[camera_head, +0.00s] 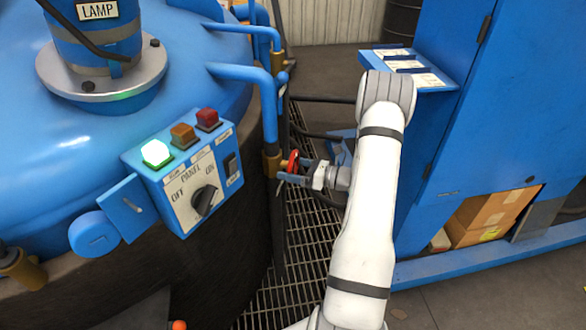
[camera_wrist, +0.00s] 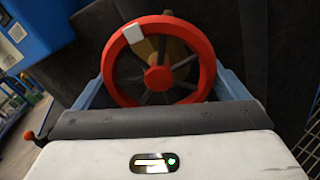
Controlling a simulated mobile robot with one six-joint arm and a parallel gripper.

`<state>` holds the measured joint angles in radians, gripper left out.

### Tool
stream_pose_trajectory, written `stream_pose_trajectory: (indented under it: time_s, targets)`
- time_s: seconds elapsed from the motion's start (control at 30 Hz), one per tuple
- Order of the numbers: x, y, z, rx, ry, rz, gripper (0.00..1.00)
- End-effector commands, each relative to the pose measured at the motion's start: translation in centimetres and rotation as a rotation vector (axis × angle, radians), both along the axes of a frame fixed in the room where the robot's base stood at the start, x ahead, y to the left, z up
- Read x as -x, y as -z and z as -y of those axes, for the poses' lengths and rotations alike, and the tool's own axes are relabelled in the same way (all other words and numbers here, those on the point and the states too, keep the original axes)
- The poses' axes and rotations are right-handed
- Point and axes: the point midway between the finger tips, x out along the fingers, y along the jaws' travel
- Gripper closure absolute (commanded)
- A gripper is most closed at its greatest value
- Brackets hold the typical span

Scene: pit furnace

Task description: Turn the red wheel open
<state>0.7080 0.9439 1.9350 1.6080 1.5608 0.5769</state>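The red wheel (camera_wrist: 157,78) fills the upper middle of the wrist view. It has a red rim, a red hub, dark spokes and a white mark at the upper left of its rim. In the head view the red wheel (camera_head: 293,162) shows small and edge-on, on a brass valve (camera_head: 272,161) at the foot of a blue pipe. My gripper (camera_wrist: 158,85) has its fingers spread wide, one on each side of the rim. In the head view my gripper (camera_head: 291,172) is right at the wheel. Whether the fingers press on the rim cannot be told.
A panel box (camera_head: 188,172) with a lit green lamp and a knob sits left of the wheel on the blue furnace (camera_head: 190,60). A blue cabinet (camera_head: 510,100) with cardboard boxes (camera_head: 490,215) stands on the right. Grating (camera_head: 290,270) covers the floor between.

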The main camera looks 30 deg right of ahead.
Motion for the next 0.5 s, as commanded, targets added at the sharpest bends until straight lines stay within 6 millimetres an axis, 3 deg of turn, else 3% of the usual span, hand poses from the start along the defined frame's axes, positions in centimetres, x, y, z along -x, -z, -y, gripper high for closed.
stream_pose_trajectory:
  time_s: [0.3,0.5]
  targets:
    - [0.02,-0.01,0.07,0.0,0.001,0.0,0.33]
    - [0.08,0.06,0.24,0.008,0.004,0.009,0.33]
